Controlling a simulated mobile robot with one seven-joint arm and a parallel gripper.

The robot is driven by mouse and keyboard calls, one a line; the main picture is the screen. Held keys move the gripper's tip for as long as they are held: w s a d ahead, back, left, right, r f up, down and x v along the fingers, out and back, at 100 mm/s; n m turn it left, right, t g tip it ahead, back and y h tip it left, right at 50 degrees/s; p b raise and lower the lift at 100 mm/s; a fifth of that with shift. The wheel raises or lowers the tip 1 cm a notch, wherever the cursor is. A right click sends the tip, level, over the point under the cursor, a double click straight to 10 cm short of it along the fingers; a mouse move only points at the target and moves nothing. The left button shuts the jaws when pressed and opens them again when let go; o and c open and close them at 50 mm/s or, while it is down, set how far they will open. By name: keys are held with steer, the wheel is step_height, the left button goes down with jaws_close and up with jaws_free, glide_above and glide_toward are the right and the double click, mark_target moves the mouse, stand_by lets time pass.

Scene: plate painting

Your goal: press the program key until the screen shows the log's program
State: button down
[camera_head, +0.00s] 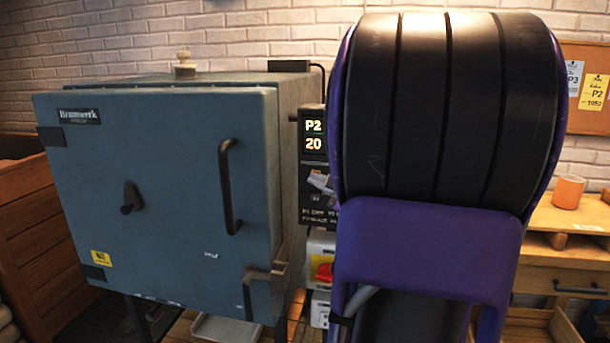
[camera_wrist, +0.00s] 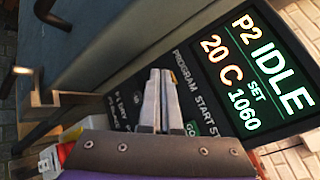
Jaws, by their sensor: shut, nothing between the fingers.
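The control panel's screen (camera_wrist: 256,75) reads P2, IDLE, 20 C and SET 1060 in the wrist view. In the head view the screen (camera_head: 314,135) shows P2 and 20; its right part is hidden behind my arm. My gripper (camera_wrist: 161,76) is shut and empty, its tips in front of the panel by the PROGRAM label (camera_wrist: 185,70). In the head view my gripper (camera_head: 320,183) is small, just below the screen. The program key is not clearly seen; the fingers seem to cover it. Whether the tips touch the panel I cannot tell.
The kiln (camera_head: 170,180), its blue door shut, stands left of the panel. A green GO key (camera_wrist: 191,128) sits beside my fingers. A yellow card (camera_head: 593,92) on the corkboard reads P2; a white card (camera_head: 573,77) reads P3. An orange cup (camera_head: 568,191) stands on the right bench.

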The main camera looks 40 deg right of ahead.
steer(key=shift+w+d, duration=0.2)
steer(key=shift+d, duration=0.05)
steer(key=shift+a, duration=0.1)
stand_by(0.5)
steer(key=shift+s+a, duration=0.5)
steer(key=shift+a, duration=0.05)
steer(key=shift+s, duration=0.1)
steer(key=shift+s+a, duration=0.8)
steer(key=shift+a, duration=0.15)
steer(key=shift+s+a, duration=0.75)
steer(key=shift+a, duration=0.2)
steer(key=shift+d, duration=0.1)
